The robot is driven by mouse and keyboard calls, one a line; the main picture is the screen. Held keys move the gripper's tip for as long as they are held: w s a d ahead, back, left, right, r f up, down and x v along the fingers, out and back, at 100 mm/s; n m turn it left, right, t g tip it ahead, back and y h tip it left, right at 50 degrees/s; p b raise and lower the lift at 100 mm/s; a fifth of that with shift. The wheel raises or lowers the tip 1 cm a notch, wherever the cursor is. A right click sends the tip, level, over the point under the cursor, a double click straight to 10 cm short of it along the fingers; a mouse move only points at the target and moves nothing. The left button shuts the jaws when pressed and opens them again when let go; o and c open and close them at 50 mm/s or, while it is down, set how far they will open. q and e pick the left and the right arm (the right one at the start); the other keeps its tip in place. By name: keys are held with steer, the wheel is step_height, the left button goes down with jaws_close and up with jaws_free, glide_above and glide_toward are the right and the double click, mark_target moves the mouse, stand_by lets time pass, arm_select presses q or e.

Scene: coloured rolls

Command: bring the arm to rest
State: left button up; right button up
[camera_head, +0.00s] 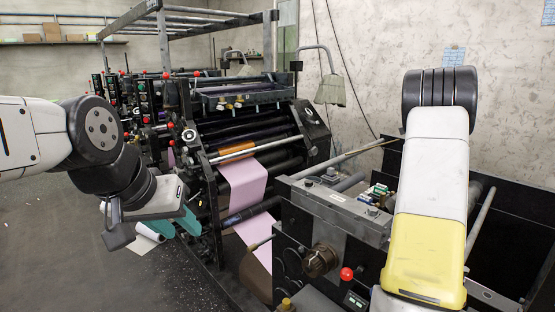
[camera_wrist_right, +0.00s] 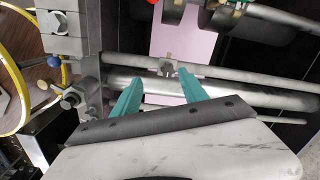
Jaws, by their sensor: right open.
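My left arm comes in from the left in the head view. Its gripper (camera_head: 178,225) has teal fingers pointing down, beside the near left side of the printing machine (camera_head: 255,130). The fingers are small and partly covered by the wrist, so their gap is unclear. My right arm (camera_head: 432,180) stands at the right of the head view, with white and yellow covers; its gripper is hidden there. In the right wrist view, my right gripper (camera_wrist_right: 164,84) has two teal fingers spread apart with nothing between them. Metal bars (camera_wrist_right: 205,89) and a pink sheet (camera_wrist_right: 183,45) lie beyond it.
A grey machine unit (camera_head: 330,212) with a red knob (camera_head: 346,274) stands close to my right arm. The floor (camera_head: 50,245) at the left is clear. A yellow ring (camera_wrist_right: 22,100) shows in the right wrist view.

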steer(key=s+a+r+n+t+y, duration=0.1)
steer(key=s+a+r+n, duration=0.3)
steer(key=a, duration=0.3)
steer(key=s+a+r+n+t, duration=0.1)
steer(key=s+a+r+n, duration=0.25)
steer(key=a, duration=0.35)
steer(key=s+a+r+n+t+y, duration=0.1)
steer(key=s+a+r+n, duration=0.2)
steer(key=a+n, duration=0.3)
steer(key=s+a+f+n+t, duration=0.2)
steer(key=s+a+f+n, duration=0.1)
steer(key=s+a+n, duration=0.8)
steer(key=s+a, duration=0.3)
steer(key=s, duration=0.2)
steer(key=shift+s+a+t, duration=0.15)
steer(key=shift+a+t, duration=0.1)
steer(key=shift+t, duration=0.05)
